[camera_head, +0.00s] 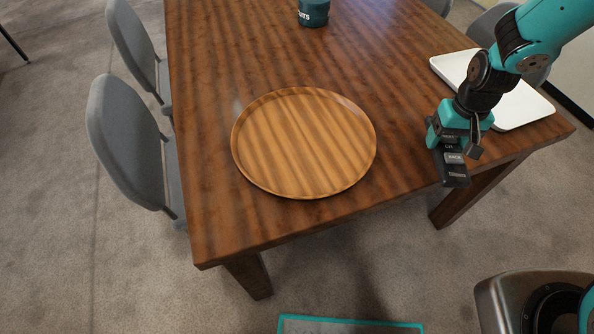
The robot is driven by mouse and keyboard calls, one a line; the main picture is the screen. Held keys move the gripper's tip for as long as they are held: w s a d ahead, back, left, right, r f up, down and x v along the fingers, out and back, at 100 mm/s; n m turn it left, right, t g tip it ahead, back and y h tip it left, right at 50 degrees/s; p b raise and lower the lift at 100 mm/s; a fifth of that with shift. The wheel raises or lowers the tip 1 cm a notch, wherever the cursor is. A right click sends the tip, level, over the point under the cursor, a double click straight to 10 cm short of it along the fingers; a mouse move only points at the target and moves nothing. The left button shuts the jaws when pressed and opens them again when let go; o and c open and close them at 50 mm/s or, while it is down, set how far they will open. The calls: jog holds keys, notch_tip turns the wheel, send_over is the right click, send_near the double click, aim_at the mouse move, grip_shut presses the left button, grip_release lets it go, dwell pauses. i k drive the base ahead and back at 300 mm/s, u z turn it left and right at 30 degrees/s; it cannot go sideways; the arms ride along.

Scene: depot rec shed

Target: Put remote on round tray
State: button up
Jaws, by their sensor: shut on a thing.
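The round tray (303,142) is wooden with light and dark stripes and a raised rim. It lies flat and empty on the dark wooden table, left of my gripper. My gripper (459,147), teal and black, is at the right, over the table's front right part. It is shut on the remote (455,170), a dark stick with grey labelled buttons that hangs down below the jaws. The remote's upper part is partly hidden by the jaws. The remote is apart from the round tray.
A white rectangular tray (521,106) lies on the table (399,97) behind my gripper. A dark green labelled container (313,13) stands at the back. Grey chairs (127,140) line the left side. The table is clear between the round tray and my gripper.

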aim_at(314, 156)
jog(key=u, duration=0.35)
jog(key=k, duration=0.8)
jog(key=u, duration=0.9)
jog(key=i, duration=1)
jog(key=z, duration=0.5)
